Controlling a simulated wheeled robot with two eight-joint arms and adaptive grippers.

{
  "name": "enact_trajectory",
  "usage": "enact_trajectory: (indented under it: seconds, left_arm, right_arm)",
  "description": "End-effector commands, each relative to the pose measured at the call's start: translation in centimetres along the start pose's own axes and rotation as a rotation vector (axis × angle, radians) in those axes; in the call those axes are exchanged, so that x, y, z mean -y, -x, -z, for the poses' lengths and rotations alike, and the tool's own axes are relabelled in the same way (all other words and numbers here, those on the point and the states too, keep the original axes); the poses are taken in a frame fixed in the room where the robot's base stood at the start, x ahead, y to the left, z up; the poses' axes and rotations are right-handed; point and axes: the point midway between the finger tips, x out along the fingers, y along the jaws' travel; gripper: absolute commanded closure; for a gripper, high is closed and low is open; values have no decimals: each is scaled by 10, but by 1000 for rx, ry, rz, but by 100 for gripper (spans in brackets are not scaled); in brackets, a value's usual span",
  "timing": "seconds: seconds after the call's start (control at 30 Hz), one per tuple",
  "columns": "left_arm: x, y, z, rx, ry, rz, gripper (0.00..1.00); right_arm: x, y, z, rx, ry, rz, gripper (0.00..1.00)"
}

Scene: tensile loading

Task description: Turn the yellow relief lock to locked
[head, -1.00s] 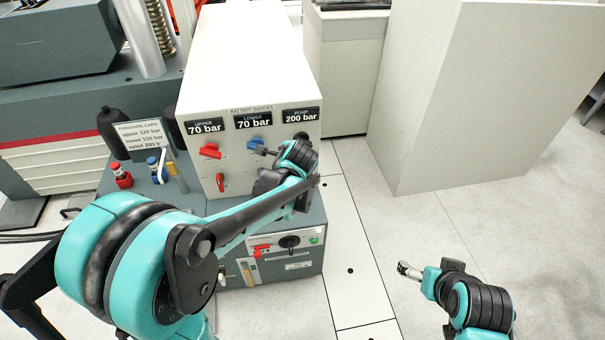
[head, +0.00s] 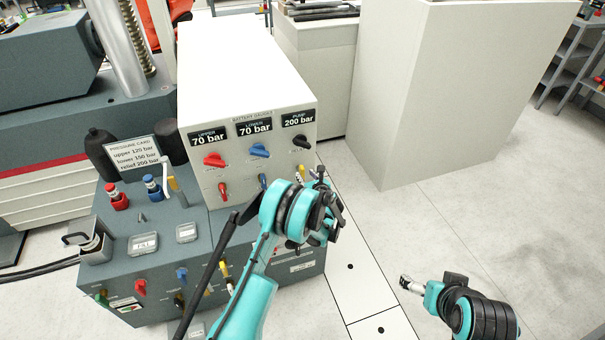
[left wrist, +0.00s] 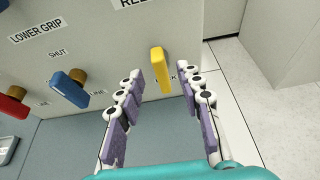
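The yellow relief lock (left wrist: 161,70) is a small yellow lever on the pale front panel, roughly upright in the left wrist view. It also shows as a small yellow bit in the head view (head: 300,173), partly behind my left gripper. My left gripper (left wrist: 162,90) is open, with its purple-padded fingers on either side of the lever and visible gaps to both. In the head view the left gripper (head: 319,181) is at the panel's lower right. My right gripper (head: 407,284) is over the floor at lower right; its finger state is too small to tell.
A blue lever (left wrist: 69,87) and a red lever (left wrist: 13,107) are left of the yellow one. Larger red (head: 214,160), blue (head: 259,151) and black (head: 301,142) knobs sit above, under gauges. A grey cabinet (head: 430,100) stands right; floor there is clear.

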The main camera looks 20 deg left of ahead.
Motion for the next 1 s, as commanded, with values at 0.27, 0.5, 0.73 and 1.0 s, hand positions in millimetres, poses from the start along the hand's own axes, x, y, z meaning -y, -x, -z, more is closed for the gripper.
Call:
enact_trajectory:
  seconds: [0.27,0.5,0.73,1.0]
  left_arm:
    - [-1,-46,2,-1,3,-2,64]
    - [0,-56,0,-1,4,1,64]
    - [0,-56,0,-1,4,0,77]
    - [0,-56,0,-1,5,0,100]
  right_arm:
    - [0,-15,-10,0,0,0,14]
    - [0,-17,-12,0,0,0,14]
    - [0,-16,-12,0,0,0,14]
    - [0,-16,-12,0,0,0,14]
